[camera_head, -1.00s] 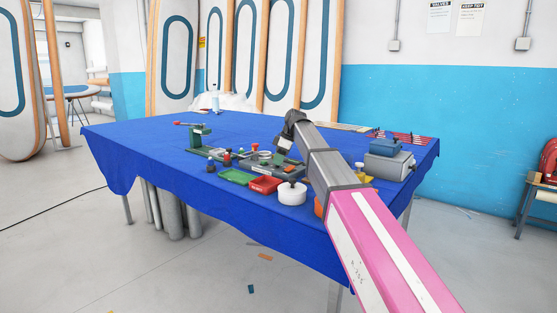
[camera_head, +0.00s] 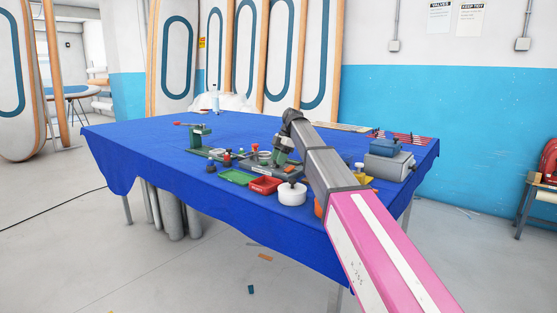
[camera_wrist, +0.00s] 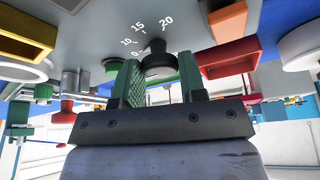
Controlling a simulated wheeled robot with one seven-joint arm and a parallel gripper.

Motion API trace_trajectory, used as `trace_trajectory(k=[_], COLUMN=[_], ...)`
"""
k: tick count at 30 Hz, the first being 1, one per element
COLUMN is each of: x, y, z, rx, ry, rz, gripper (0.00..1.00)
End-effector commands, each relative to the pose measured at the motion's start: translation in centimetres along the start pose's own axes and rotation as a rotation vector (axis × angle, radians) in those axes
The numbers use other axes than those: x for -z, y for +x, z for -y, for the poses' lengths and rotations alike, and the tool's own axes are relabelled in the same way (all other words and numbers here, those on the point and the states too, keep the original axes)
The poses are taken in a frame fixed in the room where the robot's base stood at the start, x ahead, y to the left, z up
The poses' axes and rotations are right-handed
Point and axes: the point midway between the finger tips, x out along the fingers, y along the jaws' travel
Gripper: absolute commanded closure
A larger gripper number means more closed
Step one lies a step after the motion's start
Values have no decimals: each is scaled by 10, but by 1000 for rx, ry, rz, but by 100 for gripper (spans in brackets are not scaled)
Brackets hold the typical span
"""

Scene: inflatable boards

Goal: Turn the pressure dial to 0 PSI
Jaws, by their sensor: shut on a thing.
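The pressure dial is a round black knob (camera_wrist: 158,64) on a grey panel (camera_wrist: 100,20), seen in the wrist view. White numbers stand around its upper left, with 10, 15 and 20 readable and what looks like a 0 close to the left finger. My gripper (camera_wrist: 161,72) has its two green fingers on either side of the knob and is shut on it. In the head view my gripper (camera_head: 282,155) is down at the equipment on the blue table, and the dial is hidden there.
A green tray (camera_head: 237,177), a red tray (camera_head: 266,185) and a white round container (camera_head: 292,194) stand along the front edge of the blue-covered table (camera_head: 150,150). A green clamp-like stand (camera_head: 200,137) is to the left.

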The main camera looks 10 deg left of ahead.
Motion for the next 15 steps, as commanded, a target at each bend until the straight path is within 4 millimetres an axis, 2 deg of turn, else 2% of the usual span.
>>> trace_trajectory(k=[12,13,14,15], x=[0,0,0,0], y=[0,0,0,0], z=[0,0,0,0], rx=[2,2,2,2], ry=[-6,-6,-6,-6], rz=[1,1,1,1], gripper=[86,52,43,38])
